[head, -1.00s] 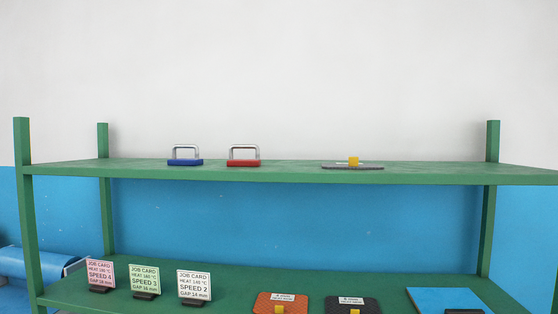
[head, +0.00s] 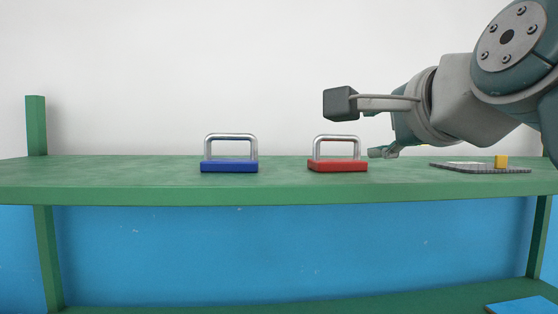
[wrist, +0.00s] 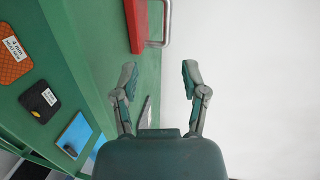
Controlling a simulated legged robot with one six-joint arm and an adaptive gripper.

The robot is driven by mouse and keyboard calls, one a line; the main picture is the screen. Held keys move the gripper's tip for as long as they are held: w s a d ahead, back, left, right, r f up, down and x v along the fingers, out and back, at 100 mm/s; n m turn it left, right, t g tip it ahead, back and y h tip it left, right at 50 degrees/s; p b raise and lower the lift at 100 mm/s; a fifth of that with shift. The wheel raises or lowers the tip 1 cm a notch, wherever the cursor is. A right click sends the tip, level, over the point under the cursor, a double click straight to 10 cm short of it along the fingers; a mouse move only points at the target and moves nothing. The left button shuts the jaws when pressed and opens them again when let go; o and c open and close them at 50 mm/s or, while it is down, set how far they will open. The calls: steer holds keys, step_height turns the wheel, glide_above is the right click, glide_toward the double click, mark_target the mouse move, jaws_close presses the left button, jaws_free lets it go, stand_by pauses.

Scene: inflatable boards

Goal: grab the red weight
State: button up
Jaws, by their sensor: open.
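The red weight (head: 337,166) is a red block with a silver loop handle, standing on the green top shelf in the head view. In the wrist view the red weight (wrist: 137,25) is at the top edge, partly cut off, beyond my fingertips. My gripper (head: 382,152) is just right of the weight in the head view, low over the shelf, partly hidden by my own arm. In the wrist view my gripper (wrist: 158,74) has its two fingers spread with nothing between them. It appears apart from the weight.
A similar blue weight (head: 229,166) stands left of the red one. A grey plate (head: 480,169) with a yellow block (head: 501,161) lies at the right of the shelf. An orange panel (wrist: 11,60) and a black panel (wrist: 39,101) show on the lower shelf.

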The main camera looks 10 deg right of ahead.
mark_target(344, 138)
steer(key=shift+m, duration=0.3)
steer(key=w+d, duration=0.1)
steer(key=w, duration=0.1)
steer(key=w+d, duration=0.2)
steer(key=shift+w+d+f, duration=0.1)
steer(key=shift+d+f, duration=0.05)
steer(key=w+a, duration=0.2)
steer(key=w, duration=0.1)
steer(key=w+a, duration=0.2)
steer(key=shift+f, duration=0.35)
steer(key=shift+w+d+f, duration=0.1)
steer(key=shift+w+d, duration=0.6)
steer(key=shift+d, duration=0.45)
steer(key=shift+a, duration=0.1)
steer(key=c, duration=0.8)
steer(key=shift+s+a, duration=0.1)
steer(key=shift+a, duration=0.6)
steer(key=shift+d+r, duration=0.2)
steer(key=shift+d, duration=0.1)
steer(key=shift+d+r, duration=0.15)
steer(key=shift+r, duration=0.2)
step_height(344, 138, up, 2)
steer(key=shift+r, duration=0.25)
steer(key=s+d+r, duration=0.6)
steer(key=s+r, duration=0.3)
steer(key=s, duration=0.3)
steer(key=shift+s+r, duration=0.2)
steer(key=shift+s, duration=0.05)
